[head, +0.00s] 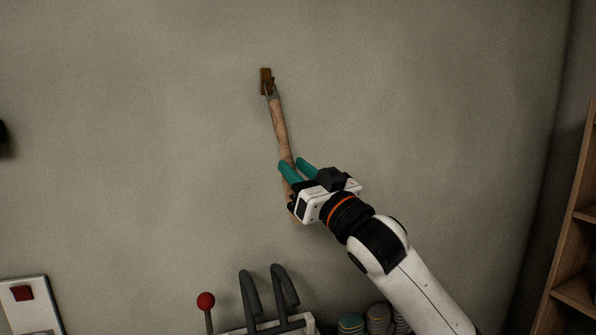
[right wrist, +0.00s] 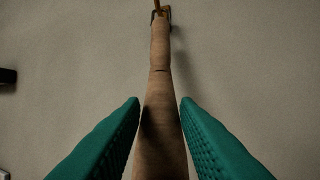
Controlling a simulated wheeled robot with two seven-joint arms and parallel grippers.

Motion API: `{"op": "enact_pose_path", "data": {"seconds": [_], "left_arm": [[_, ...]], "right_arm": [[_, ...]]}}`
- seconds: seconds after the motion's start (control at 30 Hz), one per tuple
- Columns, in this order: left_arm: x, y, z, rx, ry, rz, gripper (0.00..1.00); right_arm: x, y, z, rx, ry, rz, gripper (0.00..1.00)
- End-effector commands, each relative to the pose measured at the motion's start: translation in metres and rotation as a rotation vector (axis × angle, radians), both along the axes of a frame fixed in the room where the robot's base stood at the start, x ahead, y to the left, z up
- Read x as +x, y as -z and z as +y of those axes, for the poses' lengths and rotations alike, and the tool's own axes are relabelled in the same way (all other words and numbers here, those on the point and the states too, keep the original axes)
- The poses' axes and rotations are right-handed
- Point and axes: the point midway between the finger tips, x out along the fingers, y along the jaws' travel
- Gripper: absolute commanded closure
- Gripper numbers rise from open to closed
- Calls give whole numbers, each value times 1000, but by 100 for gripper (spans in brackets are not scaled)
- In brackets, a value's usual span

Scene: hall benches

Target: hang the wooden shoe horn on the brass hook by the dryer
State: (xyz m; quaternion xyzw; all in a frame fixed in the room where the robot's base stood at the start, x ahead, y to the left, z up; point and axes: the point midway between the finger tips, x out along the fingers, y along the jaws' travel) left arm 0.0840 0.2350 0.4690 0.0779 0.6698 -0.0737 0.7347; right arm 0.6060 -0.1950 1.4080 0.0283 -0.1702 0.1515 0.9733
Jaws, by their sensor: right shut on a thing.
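The wooden shoe horn (head: 279,124) is long and brown, close to upright against the wall, its top leaning slightly left. My right gripper (head: 294,166) is shut on its lower part, with a teal finger on each side. The brass hook (head: 265,78) is on a small plate on the wall, and the shoe horn's top end meets it. In the right wrist view the shoe horn (right wrist: 162,100) runs up between the fingers to the hook (right wrist: 160,13). I cannot tell whether its end is over the hook. My left gripper is not in view.
Below stands what looks like the dryer (head: 252,296), with two dark upright tubes. A red-knobbed lever (head: 206,301) is left of it. Rolled striped items (head: 378,319) are to its right. A panel with a red switch (head: 22,293) is lower left; wooden shelves (head: 566,240) are right. The wall around the hook is bare.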

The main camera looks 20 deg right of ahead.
Motion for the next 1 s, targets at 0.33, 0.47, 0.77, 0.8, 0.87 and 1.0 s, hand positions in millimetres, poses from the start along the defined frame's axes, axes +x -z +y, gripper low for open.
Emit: {"op": "enact_pose_path", "data": {"seconds": [0.33, 0.47, 0.77, 0.8, 0.87, 1.0], "left_arm": [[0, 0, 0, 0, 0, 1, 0], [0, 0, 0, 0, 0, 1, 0], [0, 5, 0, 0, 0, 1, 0], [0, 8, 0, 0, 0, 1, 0], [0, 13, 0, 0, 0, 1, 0], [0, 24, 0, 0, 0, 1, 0]], "right_arm": [[0, 0, 0, 0, 0, -1, 51], [0, 0, 0, 0, 0, -1, 46], [-8, 5, -3, 0, 0, -1, 46], [-13, 7, -4, 0, 0, -1, 46], [-23, 12, -7, -1, 0, 0, 46], [-50, 24, -16, -2, 1, -2, 46]]}}
